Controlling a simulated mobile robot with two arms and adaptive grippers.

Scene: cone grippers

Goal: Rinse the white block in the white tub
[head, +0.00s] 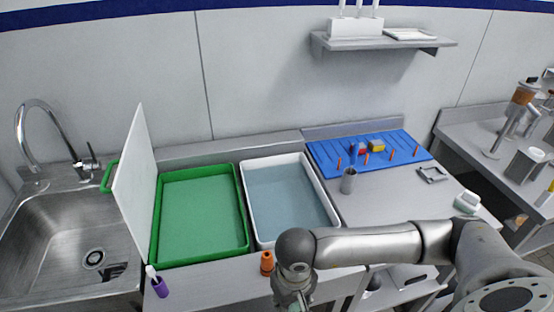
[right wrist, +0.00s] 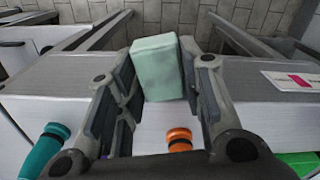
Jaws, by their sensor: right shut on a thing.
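The white tub (head: 249,205) stands on the counter in the middle of the head view, with bluish water in it. My right gripper (right wrist: 158,72) is shut on the white block (right wrist: 157,66), which looks pale green-white in the right wrist view. The block sits upright between the two finger pads. In the head view my right gripper (head: 294,297) hangs at the bottom edge, in front of the tub and outside its near rim. The block cannot be made out clearly there. My left gripper is not in view.
A green tray (head: 155,225) stands left of the tub, with an upright white panel (head: 135,185) between it and the sink (head: 55,235). An orange bottle (head: 267,263) is close to my right gripper. A blue pegboard (head: 400,150) and metal cup (head: 348,181) are to the right.

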